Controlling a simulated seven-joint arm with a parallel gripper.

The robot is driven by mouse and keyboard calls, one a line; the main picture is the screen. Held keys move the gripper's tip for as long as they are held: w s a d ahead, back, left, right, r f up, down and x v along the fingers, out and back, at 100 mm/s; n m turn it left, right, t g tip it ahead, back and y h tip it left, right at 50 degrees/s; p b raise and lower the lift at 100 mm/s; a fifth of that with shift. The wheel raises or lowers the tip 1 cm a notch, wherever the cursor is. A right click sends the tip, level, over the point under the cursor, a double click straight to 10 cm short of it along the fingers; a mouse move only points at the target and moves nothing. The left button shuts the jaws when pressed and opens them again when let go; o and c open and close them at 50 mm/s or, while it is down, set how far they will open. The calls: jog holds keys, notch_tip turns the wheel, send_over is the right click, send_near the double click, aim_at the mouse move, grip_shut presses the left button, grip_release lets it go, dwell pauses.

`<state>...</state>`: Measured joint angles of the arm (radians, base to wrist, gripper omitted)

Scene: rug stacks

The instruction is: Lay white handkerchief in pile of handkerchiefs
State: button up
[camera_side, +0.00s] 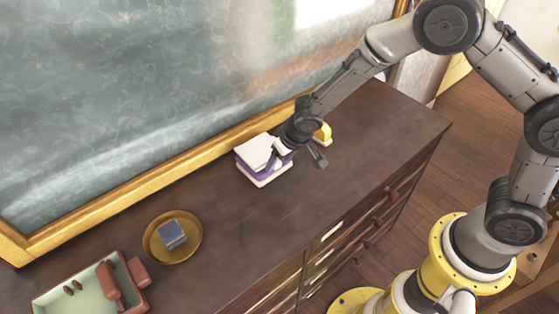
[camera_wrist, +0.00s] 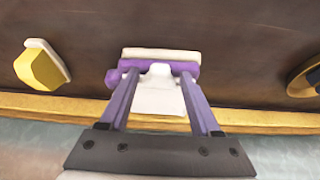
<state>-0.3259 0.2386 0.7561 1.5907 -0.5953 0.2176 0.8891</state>
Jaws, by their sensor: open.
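A pile of folded handkerchiefs lies on the dark dresser top against the gold frame. A pale bottom layer (camera_side: 270,178) carries a purple handkerchief (camera_side: 243,164), and the white handkerchief (camera_side: 256,151) lies on top. In the wrist view the white handkerchief (camera_wrist: 158,103) shows between my fingers, with the purple layer (camera_wrist: 112,78) and the pale layer (camera_wrist: 160,54) beyond it. My gripper (camera_wrist: 158,75) is open, its two fingers apart over the pile. In the side view my gripper (camera_side: 281,149) is at the pile's right side and hides part of it. Whether the fingers touch the cloth cannot be told.
A yellow and white object (camera_side: 323,133) stands right of the pile, close to my wrist. A round gold dish (camera_side: 152,254) with a blue-purple block (camera_side: 171,235) is to the left. A green-lined box (camera_side: 45,301) is at the lower left. The dresser's front middle is clear.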

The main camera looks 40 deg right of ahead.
jog(key=s+d+r, duration=0.4)
jog(key=s+r, duration=0.3)
jog(key=r, duration=0.4)
jog(key=s+d+r, duration=0.5)
jog(key=s+r, duration=0.2)
jog(key=r, duration=0.4)
jog(key=s+d+r, duration=0.1)
jog(key=s, duration=0.6)
jog(key=s+d+r+t, duration=0.1)
jog(key=s+d+r, duration=0.1)
jog(key=s, duration=0.6)
jog(key=shift+s+d, duration=0.15)
jog(key=shift+d, duration=0.15)
